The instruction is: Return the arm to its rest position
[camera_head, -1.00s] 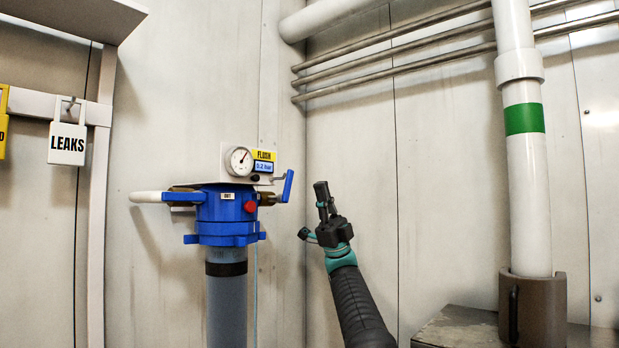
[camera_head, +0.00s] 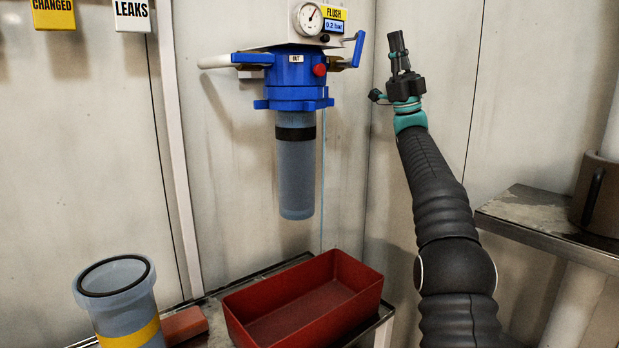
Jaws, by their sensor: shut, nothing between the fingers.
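My arm rises on the right side of the head view, in a dark ribbed sleeve with a teal wrist. My gripper (camera_head: 397,45) is at its top end, pointing up, with its fingers together and nothing between them. It is to the right of the blue filter housing (camera_head: 295,75) and apart from it. The housing hangs on the wall with a grey cylinder below it, a round gauge (camera_head: 309,18) and a blue lever (camera_head: 358,50).
A red bin (camera_head: 255,327) stands on a low table below the housing. A clear-grey canister (camera_head: 122,305) with a yellow band and a reddish block (camera_head: 184,325) are at the lower left. A metal shelf (camera_head: 520,205) with a brown holder (camera_head: 598,198) is at the right.

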